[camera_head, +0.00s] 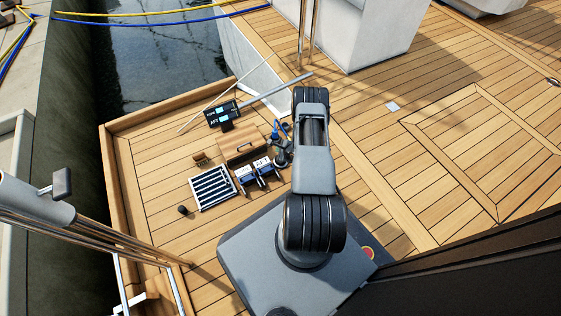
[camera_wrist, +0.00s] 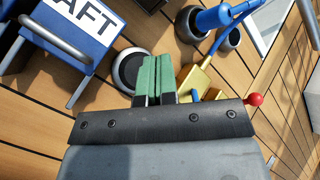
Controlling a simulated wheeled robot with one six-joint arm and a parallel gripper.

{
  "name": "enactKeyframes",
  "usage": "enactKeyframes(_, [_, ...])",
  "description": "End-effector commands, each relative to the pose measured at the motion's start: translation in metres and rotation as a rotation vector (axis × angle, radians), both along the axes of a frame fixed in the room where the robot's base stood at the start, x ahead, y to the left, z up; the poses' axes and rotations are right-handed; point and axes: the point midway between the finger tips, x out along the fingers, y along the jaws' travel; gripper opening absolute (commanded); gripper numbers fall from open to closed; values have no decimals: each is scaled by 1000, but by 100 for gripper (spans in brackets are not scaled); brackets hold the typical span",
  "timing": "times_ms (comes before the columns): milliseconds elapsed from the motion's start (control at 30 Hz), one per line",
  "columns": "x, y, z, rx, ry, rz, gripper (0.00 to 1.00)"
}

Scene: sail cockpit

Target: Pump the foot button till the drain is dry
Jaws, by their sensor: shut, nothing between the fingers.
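My gripper (camera_wrist: 155,72) is shut with its green fingertips together and nothing between them. In the wrist view the fingertips overlap the right side of a round dark button with a grey rim (camera_wrist: 126,72). I cannot tell whether they touch it. A slatted grate in a pale frame (camera_head: 211,188) lies on the deck in the head view. Whether there is water in a drain cannot be seen. My gripper is not clear in the head view.
A blue box marked AFT (camera_wrist: 75,38) with a metal handle stands close on the left. A blue pipe fitting (camera_wrist: 214,18) and a brass block with a red knob (camera_wrist: 254,99) are on the right.

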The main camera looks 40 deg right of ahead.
Motion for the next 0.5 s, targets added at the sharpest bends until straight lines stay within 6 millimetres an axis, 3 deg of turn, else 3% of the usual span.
enactKeyframes(100, [-1, 0, -19, 1, 1, 0, 0])
enactKeyframes(500, [0, 0, -40, 0, 0, 0, 0])
